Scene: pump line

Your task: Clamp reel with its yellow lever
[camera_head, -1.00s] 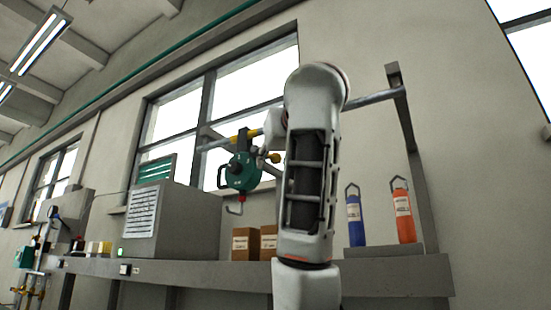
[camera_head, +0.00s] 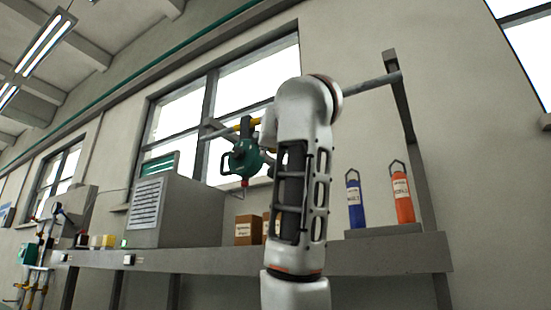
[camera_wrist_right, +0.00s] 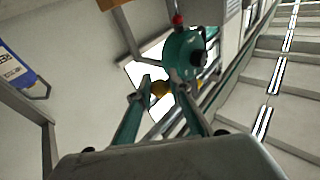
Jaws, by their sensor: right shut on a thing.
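The green reel (camera_head: 244,158) hangs at the horizontal bar (camera_head: 370,85) above the bench, in front of the window, with a hook below it. A yellow part (camera_head: 255,121) shows on the bar above the reel. In the right wrist view, the reel (camera_wrist_right: 184,54) is just beyond my fingertips. My right gripper (camera_wrist_right: 160,91) is shut on the yellow lever (camera_wrist_right: 160,88), whose rounded end shows between the fingers. In the head view, my right arm hides the lever and most of the gripper. My left gripper is not in view.
A grey vented cabinet (camera_head: 180,212) and cardboard boxes (camera_head: 248,230) stand on the bench (camera_head: 390,256). A blue bottle (camera_head: 355,205) and an orange bottle (camera_head: 402,199) stand at right, near an upright post (camera_head: 409,140).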

